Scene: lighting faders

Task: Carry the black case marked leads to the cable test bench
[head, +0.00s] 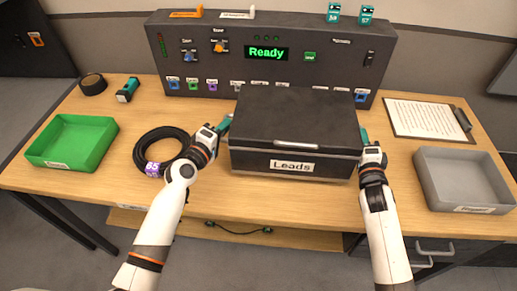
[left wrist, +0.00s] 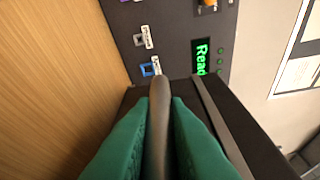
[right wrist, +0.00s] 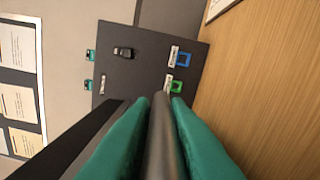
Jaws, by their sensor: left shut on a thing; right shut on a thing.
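The black case (head: 292,120) with a white "Leads" label is at the middle of the wooden bench, in front of the dark test panel (head: 190,87) whose screen reads "Ready". My left gripper (head: 226,124) is shut on the case's left side handle (left wrist: 159,120). My right gripper (head: 364,137) is shut on its right side handle (right wrist: 160,140). The case looks level and its lid is closed. It hides part of the panel's lower row of sockets. I cannot tell whether its underside touches the bench.
A green tray (head: 58,162), a coiled black cable (head: 139,150) with a purple tag, a tape roll (head: 93,84) and a teal-black tool (head: 128,90) lie left. A grey tray (head: 430,188) and a clipboard (head: 420,117) are right.

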